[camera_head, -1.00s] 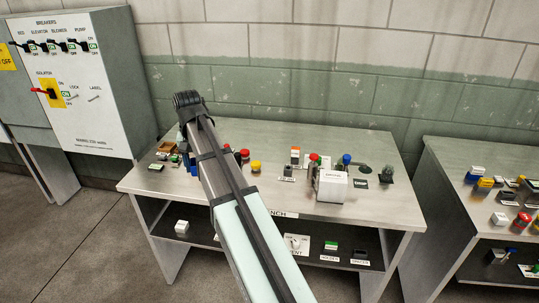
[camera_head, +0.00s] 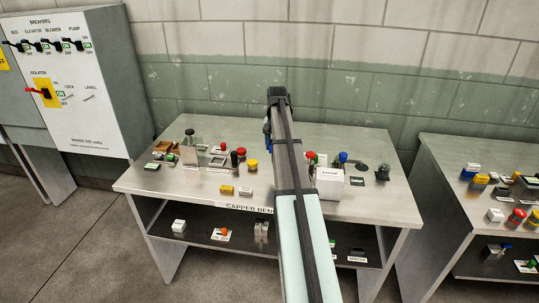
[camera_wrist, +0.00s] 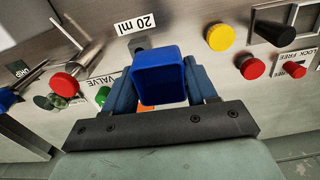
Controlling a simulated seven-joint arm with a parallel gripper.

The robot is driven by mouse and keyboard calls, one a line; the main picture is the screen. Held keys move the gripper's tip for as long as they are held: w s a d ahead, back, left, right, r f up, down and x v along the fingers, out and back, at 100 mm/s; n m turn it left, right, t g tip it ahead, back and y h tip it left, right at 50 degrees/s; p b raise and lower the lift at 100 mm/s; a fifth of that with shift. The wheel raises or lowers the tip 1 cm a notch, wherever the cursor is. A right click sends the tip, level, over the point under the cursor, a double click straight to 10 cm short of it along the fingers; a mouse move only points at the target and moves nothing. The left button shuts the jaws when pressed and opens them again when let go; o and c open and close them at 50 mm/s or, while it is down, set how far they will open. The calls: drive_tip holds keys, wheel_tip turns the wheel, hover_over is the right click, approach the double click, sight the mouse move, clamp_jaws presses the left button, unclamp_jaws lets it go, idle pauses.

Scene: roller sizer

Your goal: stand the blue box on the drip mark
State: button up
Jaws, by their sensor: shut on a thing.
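My gripper (camera_wrist: 160,95) is shut on the blue box (camera_wrist: 160,76), with a finger on each side of it. In the head view a bit of the blue box (camera_head: 267,127) shows beside my arm's end, above the back of the bench; most of it is hidden.
The bench (camera_head: 170,190) holds a white box (camera_head: 329,183) and a blue knob (camera_head: 343,157) right of my arm. A yellow knob (camera_head: 252,165) and several small items stand to the left. The wrist view shows a 20 ml plate (camera_wrist: 135,23) and a red knob (camera_wrist: 65,84).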

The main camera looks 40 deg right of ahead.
drive_tip(key=w+d, duration=0.4)
drive_tip(key=w, duration=0.2)
drive_tip(key=shift+n, duration=0.3)
drive_tip(key=shift+w+a+f, duration=0.1)
drive_tip(key=shift+a+f, duration=0.05)
drive_tip(key=shift+f, duration=4.95)
drive_tip(key=shift+f, duration=0.1)
drive_tip(key=o, duration=1)
drive_tip(key=shift+o, duration=0.2)
wheel_tip(320, 180, up, 12)
